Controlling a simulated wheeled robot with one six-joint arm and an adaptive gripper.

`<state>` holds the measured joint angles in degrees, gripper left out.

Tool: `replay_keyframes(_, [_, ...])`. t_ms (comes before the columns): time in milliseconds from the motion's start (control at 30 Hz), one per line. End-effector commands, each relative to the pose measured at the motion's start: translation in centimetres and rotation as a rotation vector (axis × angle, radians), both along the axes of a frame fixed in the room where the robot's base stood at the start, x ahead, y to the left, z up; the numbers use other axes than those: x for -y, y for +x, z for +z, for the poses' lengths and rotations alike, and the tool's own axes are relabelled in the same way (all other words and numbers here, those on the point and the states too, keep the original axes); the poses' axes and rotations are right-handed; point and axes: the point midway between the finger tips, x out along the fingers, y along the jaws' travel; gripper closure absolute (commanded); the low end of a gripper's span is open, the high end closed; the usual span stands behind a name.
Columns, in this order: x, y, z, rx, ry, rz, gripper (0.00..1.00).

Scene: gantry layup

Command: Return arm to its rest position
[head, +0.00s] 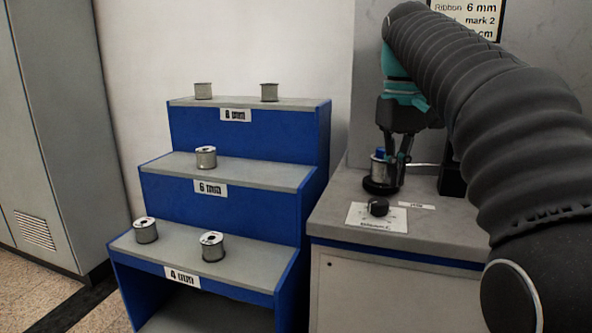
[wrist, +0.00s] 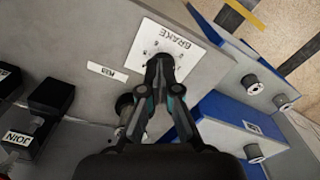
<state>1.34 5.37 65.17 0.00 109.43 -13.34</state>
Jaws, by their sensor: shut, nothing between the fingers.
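My gripper (head: 402,157) hangs fingers-down over the grey bench at the right, on my black sleeved arm. In the wrist view its fingertips (wrist: 160,62) are together with nothing between them, in front of the white BRAKE plate (wrist: 178,38). A spool with a blue top (head: 379,165) stands on a black round base right beside the fingers. In the wrist view the spool (wrist: 123,104) is partly hidden behind a finger.
A blue stepped rack (head: 212,252) with grey shelves labelled by mm size holds several spools, left of the bench (head: 330,215). Black blocks (wrist: 50,97), one marked JOIN, stand on the bench close to the arm. A grey cabinet (head: 50,120) is at far left.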

Motion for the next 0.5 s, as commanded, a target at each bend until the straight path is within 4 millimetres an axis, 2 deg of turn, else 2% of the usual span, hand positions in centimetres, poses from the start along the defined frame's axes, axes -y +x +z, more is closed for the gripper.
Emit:
replay_keyframes(133, [-0.1,-0.7,-0.4,0.017,0.0,-0.007,1.0])
replay_keyframes(233, [-0.2,-2.0,-1.3,0.052,0.0,-0.022,1.0])
replay_keyframes(500, [-0.5,-7.2,-6.5,0.19,0.005,-0.08,1.0])
